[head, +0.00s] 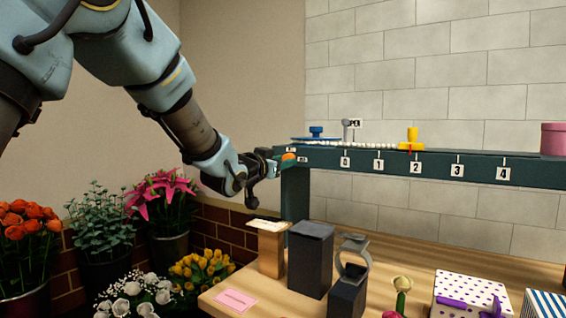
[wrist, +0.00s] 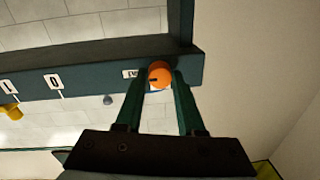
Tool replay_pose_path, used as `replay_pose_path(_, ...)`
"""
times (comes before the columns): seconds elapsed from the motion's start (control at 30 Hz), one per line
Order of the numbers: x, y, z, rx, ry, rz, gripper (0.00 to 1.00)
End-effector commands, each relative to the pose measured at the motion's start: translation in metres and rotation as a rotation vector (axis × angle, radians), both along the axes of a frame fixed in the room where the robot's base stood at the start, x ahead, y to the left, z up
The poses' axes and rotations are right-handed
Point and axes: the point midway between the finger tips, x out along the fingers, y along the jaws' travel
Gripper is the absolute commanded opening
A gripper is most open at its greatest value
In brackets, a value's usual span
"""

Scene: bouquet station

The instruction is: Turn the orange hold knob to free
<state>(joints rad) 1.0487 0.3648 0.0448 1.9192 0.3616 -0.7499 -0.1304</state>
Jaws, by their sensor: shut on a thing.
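The orange hold knob (head: 288,157) sits at the left end of the dark teal rail (head: 330,159), beside small white labels. In the wrist view the knob (wrist: 160,74) is round and orange, with a short dark mark on its left part. My gripper (head: 272,164) is at the rail's left end. In the wrist view its two green fingers (wrist: 160,82) stand on either side of the knob, shut on it. A small label (wrist: 131,73) shows just left of the knob. Part of its lettering is hidden or too small to read.
The rail carries number tags (head: 379,165), a yellow slider (head: 412,141) near 2, a blue piece (head: 316,132) and a pink round box (head: 553,139). Below are dark blocks (head: 311,258), a wooden block (head: 271,251) and gift boxes (head: 470,295) on the table. Flower buckets (head: 168,245) stand at left.

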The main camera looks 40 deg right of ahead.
Motion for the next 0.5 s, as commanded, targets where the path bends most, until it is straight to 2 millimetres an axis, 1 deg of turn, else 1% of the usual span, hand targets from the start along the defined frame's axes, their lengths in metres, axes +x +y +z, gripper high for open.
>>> replay_pose_path(0.03, 0.0001, 0.0001, 0.0000, 0.000, 0.000, 0.000, 0.14)
replay_pose_path(0.1, 0.0001, 0.0001, 0.0000, 0.000, 0.000, 0.000, 0.06)
replay_pose_path(0.17, 0.0001, 0.0001, 0.0000, 0.000, 0.000, 0.000, 0.00)
replay_pose_path(0.5, 0.0002, 0.0002, -0.0001, -0.003, 0.012, 0.000, 0.00)
